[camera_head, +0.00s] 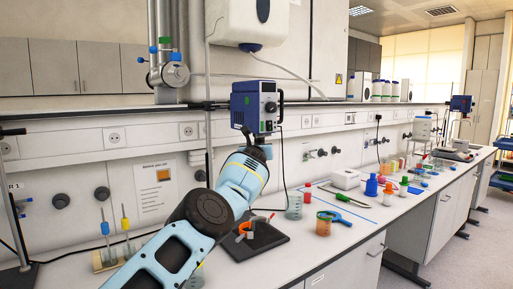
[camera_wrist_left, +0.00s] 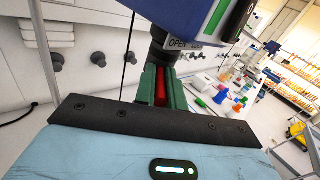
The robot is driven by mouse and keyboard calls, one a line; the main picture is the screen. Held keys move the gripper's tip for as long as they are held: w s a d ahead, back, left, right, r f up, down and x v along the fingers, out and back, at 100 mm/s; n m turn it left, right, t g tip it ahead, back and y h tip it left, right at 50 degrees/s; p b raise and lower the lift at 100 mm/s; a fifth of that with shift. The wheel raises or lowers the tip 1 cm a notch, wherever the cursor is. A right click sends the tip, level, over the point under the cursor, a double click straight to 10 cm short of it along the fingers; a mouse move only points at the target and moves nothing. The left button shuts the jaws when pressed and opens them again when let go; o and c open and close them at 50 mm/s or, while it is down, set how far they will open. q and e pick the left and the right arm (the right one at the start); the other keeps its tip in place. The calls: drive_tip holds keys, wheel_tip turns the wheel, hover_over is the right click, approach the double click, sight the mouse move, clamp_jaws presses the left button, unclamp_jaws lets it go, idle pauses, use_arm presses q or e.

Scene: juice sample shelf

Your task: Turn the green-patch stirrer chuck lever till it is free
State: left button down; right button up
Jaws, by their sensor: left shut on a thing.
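The blue stirrer (camera_head: 254,105) hangs on the stand rod above the bench in the head view. Its housing (camera_wrist_left: 202,20) also shows at the top of the left wrist view, with a green patch (camera_wrist_left: 240,16) on its side. The dark chuck (camera_wrist_left: 165,50) is below it, beside a plate marked OPEN and LOCK (camera_wrist_left: 184,43). My left gripper (camera_head: 258,147) is just under the stirrer. In the wrist view its green jaws (camera_wrist_left: 160,86) are shut on a red part, the chuck lever (camera_wrist_left: 161,88), mostly hidden between them. The lever's exact angle is hard to tell. My right gripper is out of view.
A dark stand base (camera_head: 262,240) lies below my left arm. A beaker (camera_head: 294,205), an orange-filled cup (camera_head: 323,224) and several coloured bottles stand to the right. A second blue stirrer (camera_head: 461,103) is far right. A pipette rack (camera_head: 104,260) is at left.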

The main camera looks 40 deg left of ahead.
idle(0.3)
use_arm(q)
drive_tip(key=c, duration=1.5)
unclamp_jaws()
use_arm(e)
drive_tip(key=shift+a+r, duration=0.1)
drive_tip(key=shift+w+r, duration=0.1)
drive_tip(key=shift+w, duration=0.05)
